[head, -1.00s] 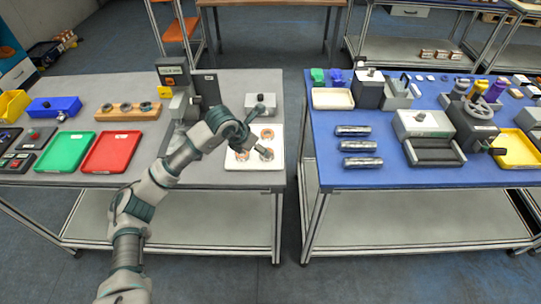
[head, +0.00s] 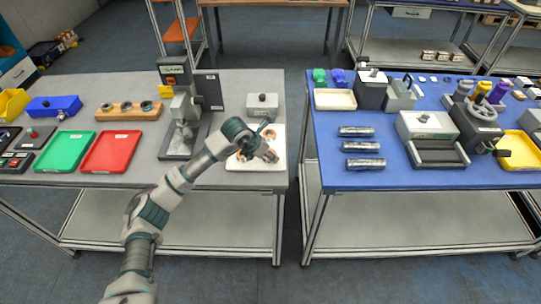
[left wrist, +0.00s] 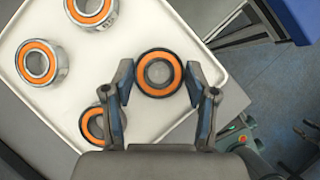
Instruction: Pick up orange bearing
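A white tray (head: 276,138) at the right end of the grey table holds several orange-faced bearings. In the left wrist view an orange bearing with a black outer rim (left wrist: 158,92) lies between my left fingers, near the tray's right edge (left wrist: 205,58). My left gripper (left wrist: 158,82) is open, with one finger on either side of this bearing; I cannot tell whether they touch it. In the head view my left gripper (head: 265,152) is low over the tray and hides part of it. Silver-rimmed bearings (left wrist: 36,44) lie to the left; one is partly behind a finger. My right gripper is out of view.
Red (head: 112,150) and green (head: 66,151) trays lie farther left. A gap separates the blue table (head: 400,178) on the right.

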